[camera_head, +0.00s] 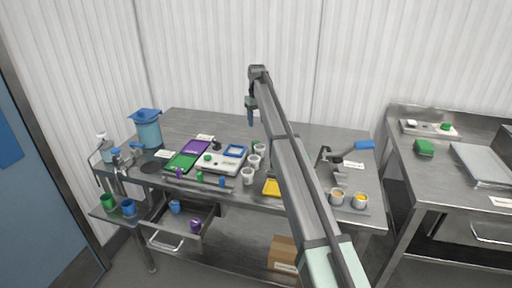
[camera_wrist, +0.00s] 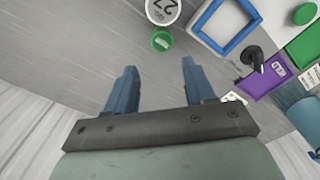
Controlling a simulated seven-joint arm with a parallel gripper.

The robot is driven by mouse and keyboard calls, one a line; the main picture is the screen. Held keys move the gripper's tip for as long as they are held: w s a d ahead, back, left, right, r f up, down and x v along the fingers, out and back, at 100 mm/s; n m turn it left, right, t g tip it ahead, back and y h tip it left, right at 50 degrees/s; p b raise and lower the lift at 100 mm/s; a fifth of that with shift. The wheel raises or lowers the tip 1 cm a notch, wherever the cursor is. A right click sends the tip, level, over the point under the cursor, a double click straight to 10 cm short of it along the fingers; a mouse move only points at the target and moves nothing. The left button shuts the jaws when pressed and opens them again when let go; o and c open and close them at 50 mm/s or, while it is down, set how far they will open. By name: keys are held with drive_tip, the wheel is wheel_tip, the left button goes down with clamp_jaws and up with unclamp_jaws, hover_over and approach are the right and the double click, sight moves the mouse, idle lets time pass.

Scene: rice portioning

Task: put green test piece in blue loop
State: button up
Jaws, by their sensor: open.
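A small round green piece (camera_head: 207,157), likely the green test piece, sits on the white tray (camera_head: 222,167) and also shows at the wrist view's upper right (camera_wrist: 304,14). The blue loop (camera_head: 235,151) is a square blue frame at that tray's back right; in the wrist view (camera_wrist: 225,28) it shows white inside, with no piece in it. My gripper (camera_head: 251,121) hangs high near the table's back, away from the tray. In the wrist view its blue fingers (camera_wrist: 158,64) are apart with nothing between them.
White cups (camera_head: 254,161) stand right of the tray. A black knob (camera_wrist: 255,57) stands near the loop. Purple (camera_head: 195,148) and green (camera_head: 182,162) mats lie left, with a blue-lidded jug (camera_head: 147,128) beyond. A small green cup (camera_wrist: 162,41) stands beside a white cup.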

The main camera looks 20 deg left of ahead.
sight(256, 142)
drive_tip(key=f, duration=1)
drive_tip(key=shift+s+a+f, duration=0.1)
drive_tip(key=shift+a+f, duration=0.1)
drive_tip(key=shift+f, duration=0.15)
drive_tip(key=c, duration=0.9)
drive_tip(key=shift+c, duration=0.2)
drive_tip(key=shift+r, duration=0.1)
